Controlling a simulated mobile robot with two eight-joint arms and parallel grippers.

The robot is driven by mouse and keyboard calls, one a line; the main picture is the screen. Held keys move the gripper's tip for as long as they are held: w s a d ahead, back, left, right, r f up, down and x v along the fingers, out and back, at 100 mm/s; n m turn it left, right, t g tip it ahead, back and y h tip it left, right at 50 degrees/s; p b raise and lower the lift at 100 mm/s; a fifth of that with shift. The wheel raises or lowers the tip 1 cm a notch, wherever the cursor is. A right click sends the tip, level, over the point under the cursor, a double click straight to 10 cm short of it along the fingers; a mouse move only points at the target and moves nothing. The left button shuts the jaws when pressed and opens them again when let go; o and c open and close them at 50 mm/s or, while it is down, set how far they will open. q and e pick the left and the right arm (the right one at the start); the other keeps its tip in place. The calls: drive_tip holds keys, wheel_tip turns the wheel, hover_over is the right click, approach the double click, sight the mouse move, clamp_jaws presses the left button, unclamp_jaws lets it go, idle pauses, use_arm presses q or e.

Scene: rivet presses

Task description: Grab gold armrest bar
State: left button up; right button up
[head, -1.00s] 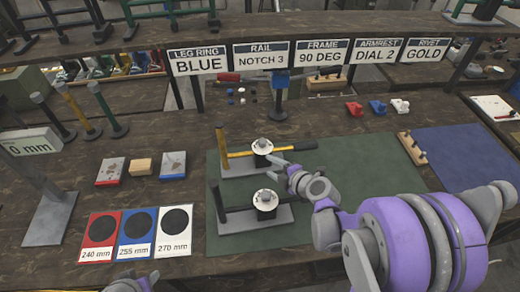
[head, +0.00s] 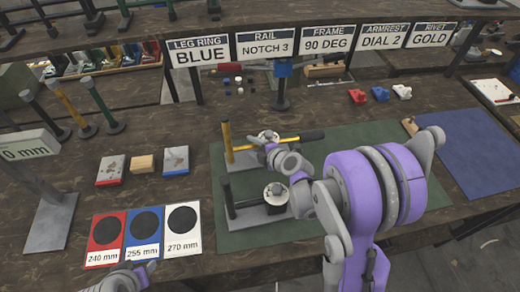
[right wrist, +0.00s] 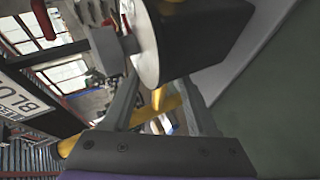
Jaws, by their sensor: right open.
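The gold armrest bar (head: 290,140) lies roughly level over the rear grey stand, running from a gold upright post (head: 229,143) to a black end at the right. A round white-topped hub (head: 268,135) stands beside it. My right gripper (head: 262,147) is open at the bar's middle and hides part of it. In the right wrist view, a stretch of the gold bar (right wrist: 168,104) shows between the open fingers; I cannot tell whether they touch it. A hub with a dark body and white face (right wrist: 145,45) looms close there. My left gripper (head: 128,279) is only partly visible at the bottom edge.
A front stand (head: 262,212) with a black post and hub sits close below my right wrist on the green mat (head: 330,150). Coloured size cards (head: 143,235) lie to the left. Several upright posts (head: 107,107) stand farther left.

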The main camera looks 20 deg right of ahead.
drive_tip(key=x, duration=0.4)
drive_tip(key=shift+w+a+f, duration=0.1)
drive_tip(key=shift+w+a, duration=0.05)
drive_tip(key=shift+a, duration=0.1)
clamp_jaws()
idle(1.1)
